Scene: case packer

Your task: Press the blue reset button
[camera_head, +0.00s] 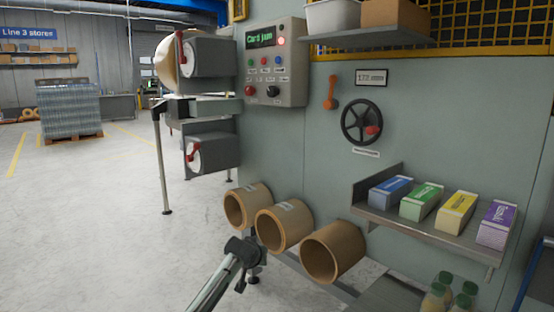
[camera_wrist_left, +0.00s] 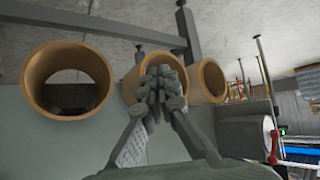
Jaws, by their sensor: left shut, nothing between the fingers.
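The control panel (camera_head: 297,90) is a grey box on the machine wall, upper middle of the head view. Its screen (camera_head: 260,40) reads "Card jam" in green, and a red lamp glows beside it. A row of small buttons sits below the screen; the blue button (camera_head: 278,60) appears to be at its right end, its label too small to read. My left gripper (camera_head: 243,246) is shut and empty, low in front of the cardboard tubes and well below the panel. In the left wrist view its closed fingers (camera_wrist_left: 162,85) overlap the middle tube. My right gripper is not visible.
Three cardboard tubes (camera_head: 321,258) stick out of the wall below the panel. A shelf (camera_head: 385,219) holds coloured boxes. Roll units (camera_head: 212,58) stand left of the panel. Open floor lies left.

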